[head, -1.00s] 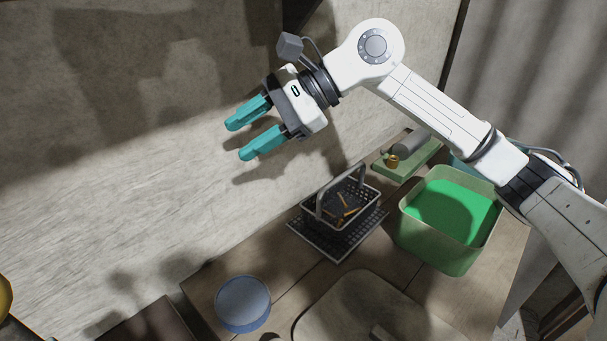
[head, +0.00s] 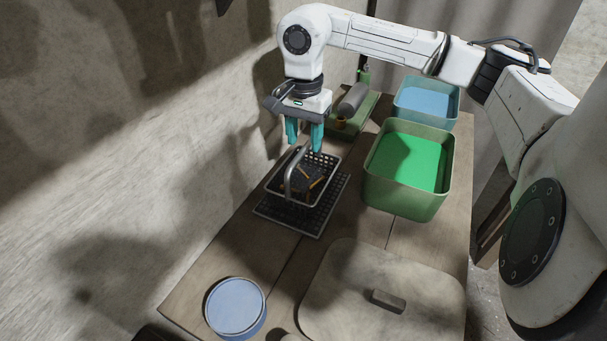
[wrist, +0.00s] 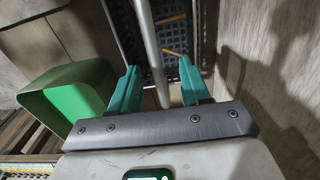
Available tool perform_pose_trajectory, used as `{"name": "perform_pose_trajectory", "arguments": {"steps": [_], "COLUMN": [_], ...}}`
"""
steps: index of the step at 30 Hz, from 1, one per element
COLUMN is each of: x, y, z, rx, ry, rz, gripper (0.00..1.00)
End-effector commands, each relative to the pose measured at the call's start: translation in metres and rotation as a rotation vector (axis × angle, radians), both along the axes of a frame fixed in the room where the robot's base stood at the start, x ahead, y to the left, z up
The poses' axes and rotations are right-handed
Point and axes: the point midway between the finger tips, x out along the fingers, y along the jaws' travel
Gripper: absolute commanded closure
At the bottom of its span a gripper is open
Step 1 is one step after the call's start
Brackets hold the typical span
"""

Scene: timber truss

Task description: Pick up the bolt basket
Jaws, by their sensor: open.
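The bolt basket (head: 323,173) is a dark mesh basket with a grey hoop handle and a few orange-brown bolts inside. It stands on a dark perforated mat (head: 298,217) on the wooden table. My gripper (head: 304,146) points down over the far part of the basket, its teal fingers open. In the wrist view the basket handle (wrist: 150,50) runs as a grey bar between the open fingers of my gripper (wrist: 158,82). The basket's mesh floor (wrist: 173,57) shows beyond. I cannot tell whether the fingers touch the handle.
A green bin (head: 408,170) stands close to the right of the basket, with a blue bin (head: 427,100) behind it. A green tool with a grey cylinder (head: 352,103) is behind the basket. A lid (head: 385,300) and a blue round tin (head: 235,307) are in front. A wall runs along the left.

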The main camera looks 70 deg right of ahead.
Motion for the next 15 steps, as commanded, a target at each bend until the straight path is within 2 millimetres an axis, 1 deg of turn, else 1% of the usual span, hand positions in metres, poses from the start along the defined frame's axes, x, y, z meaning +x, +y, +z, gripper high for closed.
{"name": "perform_pose_trajectory", "arguments": {"steps": [5,9,12,15], "x": [-0.002,-0.003,-0.003,-0.003], "y": [0.005,0.006,0.005,0.005], "z": [-0.018,-0.037,-0.046,-0.050], "rx": [0.006,0.006,0.004,0.002], "ry": [-0.001,-0.001,-0.001,-0.001], "rz": [0.000,-0.001,0.000,0.000], "gripper": [0.53,0.53,0.53,0.53]}}
